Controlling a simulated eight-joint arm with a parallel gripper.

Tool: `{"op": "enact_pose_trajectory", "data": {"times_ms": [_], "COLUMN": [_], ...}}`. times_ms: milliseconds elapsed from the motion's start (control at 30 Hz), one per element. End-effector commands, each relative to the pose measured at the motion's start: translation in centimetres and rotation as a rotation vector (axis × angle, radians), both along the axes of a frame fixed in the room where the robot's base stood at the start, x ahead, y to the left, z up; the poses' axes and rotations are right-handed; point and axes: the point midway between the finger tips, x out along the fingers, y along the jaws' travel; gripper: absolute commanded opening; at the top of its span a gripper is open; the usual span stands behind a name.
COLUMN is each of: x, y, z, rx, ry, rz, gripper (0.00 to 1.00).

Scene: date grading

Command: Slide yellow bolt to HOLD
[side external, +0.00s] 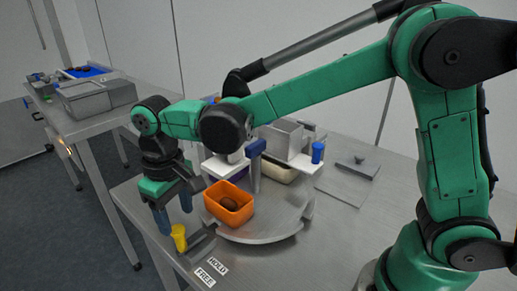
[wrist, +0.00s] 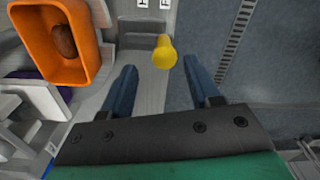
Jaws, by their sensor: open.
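The yellow bolt (side external: 179,238) has an upright round knob near the table's front left edge, beside the round steel turntable (side external: 262,236). In the wrist view the yellow knob (wrist: 165,52) shows just beyond my fingertips, between their lines. My gripper (side external: 172,214) is open, with its blue fingers pointing down close above the knob. In the wrist view my gripper (wrist: 160,70) is empty. The HOLD label (side external: 217,267) and the FREE label (side external: 205,276) lie on the table to the right of the bolt; I cannot tell which position the bolt is in.
An orange bin (side external: 238,217) with a brown date (side external: 230,204) in it stands on the turntable, right of my gripper. A blue post (side external: 254,172) and a grey hopper (side external: 281,139) stand behind. A second table (side external: 100,123) is at the back left.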

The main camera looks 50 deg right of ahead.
Motion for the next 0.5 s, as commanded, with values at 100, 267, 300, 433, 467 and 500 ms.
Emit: {"op": "enact_pose_trajectory", "data": {"times_ms": [100, 267, 300, 433, 467, 500], "x": [0.1, 0.1, 0.1, 0.1, 0.1, 0.1], "y": [0.5, 0.6, 0.5, 0.5, 0.5, 0.5], "z": [-0.7, -2.6, -3.1, -4.8, -5.1, -5.4], "rx": [-0.007, -0.006, -0.006, -0.006, -0.006, -0.006], "ry": [0.016, 0.016, 0.016, 0.015, 0.015, 0.014], "rz": [0.008, 0.008, 0.008, 0.008, 0.008, 0.008], "gripper": [0.55, 0.55, 0.55, 0.55, 0.55, 0.55]}}
